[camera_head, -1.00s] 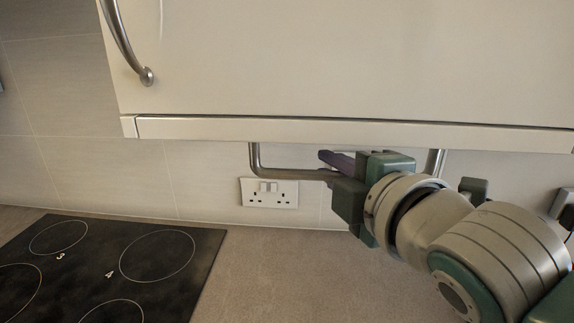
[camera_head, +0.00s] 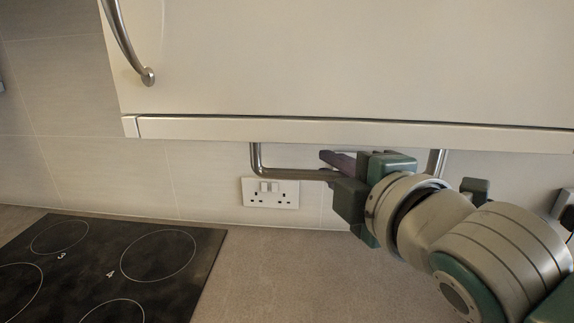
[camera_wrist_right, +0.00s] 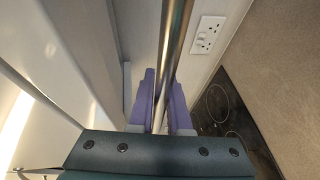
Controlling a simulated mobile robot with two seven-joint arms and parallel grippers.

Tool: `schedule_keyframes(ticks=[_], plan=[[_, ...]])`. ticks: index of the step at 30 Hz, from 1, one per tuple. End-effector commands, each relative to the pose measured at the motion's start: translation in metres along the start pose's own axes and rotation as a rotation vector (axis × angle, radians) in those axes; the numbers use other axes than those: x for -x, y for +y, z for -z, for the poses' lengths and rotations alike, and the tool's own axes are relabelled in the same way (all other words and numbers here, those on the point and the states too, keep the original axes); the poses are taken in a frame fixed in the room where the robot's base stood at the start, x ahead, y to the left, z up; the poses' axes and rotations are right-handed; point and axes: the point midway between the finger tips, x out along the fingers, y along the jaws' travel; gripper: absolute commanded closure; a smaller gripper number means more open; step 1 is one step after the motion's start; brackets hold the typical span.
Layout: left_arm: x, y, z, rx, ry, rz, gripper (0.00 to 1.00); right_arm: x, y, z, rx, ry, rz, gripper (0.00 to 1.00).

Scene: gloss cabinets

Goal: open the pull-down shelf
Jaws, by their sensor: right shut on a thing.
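The pull-down shelf's metal bar handle (camera_head: 287,173) hangs below the underside of the pale wall cabinet (camera_head: 350,70). My right gripper (camera_head: 338,168) is at the bar, right of its left bend. In the right wrist view, the handle (camera_wrist_right: 174,50) runs between the two purple fingers of my right gripper (camera_wrist_right: 162,105), which are closed around it. The shelf itself is hidden behind the cabinet front and its bottom rail (camera_head: 300,130). My left gripper is not in view.
A curved door handle (camera_head: 124,45) is at the upper left. A double socket (camera_head: 270,192) is on the tiled wall below the bar. A black hob (camera_head: 110,265) is set in the worktop (camera_head: 270,275), which is clear beside it.

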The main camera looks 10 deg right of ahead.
Motion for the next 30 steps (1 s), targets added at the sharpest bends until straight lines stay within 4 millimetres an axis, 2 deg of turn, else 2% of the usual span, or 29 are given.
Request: schedule_keyframes(ticks=[7,11,17,24,30], plan=[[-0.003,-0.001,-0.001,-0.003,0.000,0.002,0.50,-0.001,-0.004,0.000,0.000,0.000,0.001,1.00],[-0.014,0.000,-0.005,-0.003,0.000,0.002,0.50,-0.003,-0.019,-0.002,0.000,-0.001,0.005,1.00],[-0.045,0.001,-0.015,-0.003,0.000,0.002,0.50,-0.011,-0.063,-0.006,0.000,-0.003,0.010,1.00],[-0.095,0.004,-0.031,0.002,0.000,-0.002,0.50,-0.022,-0.129,-0.011,-0.001,-0.004,0.012,1.00],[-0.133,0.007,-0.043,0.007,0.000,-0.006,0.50,-0.031,-0.177,-0.016,-0.001,-0.006,0.012,1.00]])
